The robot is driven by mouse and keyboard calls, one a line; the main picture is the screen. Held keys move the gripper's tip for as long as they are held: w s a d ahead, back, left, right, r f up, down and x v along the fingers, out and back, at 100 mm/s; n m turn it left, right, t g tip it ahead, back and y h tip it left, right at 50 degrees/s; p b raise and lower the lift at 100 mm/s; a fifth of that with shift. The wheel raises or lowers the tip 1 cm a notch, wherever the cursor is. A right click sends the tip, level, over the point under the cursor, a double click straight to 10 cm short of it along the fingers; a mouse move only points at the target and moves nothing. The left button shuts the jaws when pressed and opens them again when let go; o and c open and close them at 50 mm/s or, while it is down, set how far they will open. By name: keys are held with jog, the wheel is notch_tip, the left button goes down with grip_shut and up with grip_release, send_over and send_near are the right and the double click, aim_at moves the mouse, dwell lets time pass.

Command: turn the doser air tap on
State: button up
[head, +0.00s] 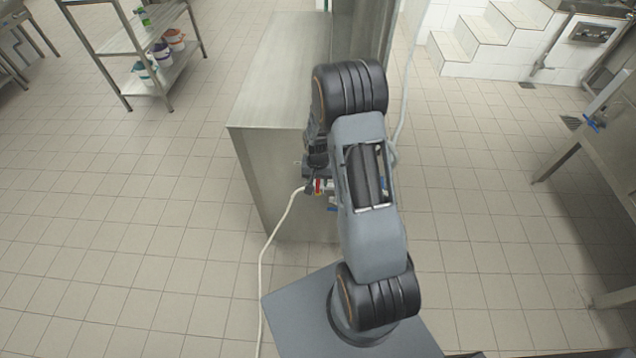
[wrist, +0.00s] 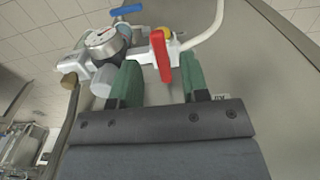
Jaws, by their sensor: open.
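In the wrist view my gripper (wrist: 158,72) is open, with one green finger on each side of a red tap lever (wrist: 161,58). A blue lever (wrist: 127,10) sits at the top of the view. No label tells which lever is the doser's. In the head view the red lever (head: 318,186) is small beside the steel cabinet, and my arm hides most of the gripper.
The steel cabinet (head: 262,170) stands close by the fittings. A pale hose (head: 268,245) runs from them down across the floor. A shelf rack (head: 135,45) stands at upper left and a steel table (head: 610,130) at right. The tiled floor on the left is clear.

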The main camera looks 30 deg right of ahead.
aim_at(318, 183)
jog(key=shift+f, duration=1.2)
jog(key=shift+c, duration=0.3)
grip_shut()
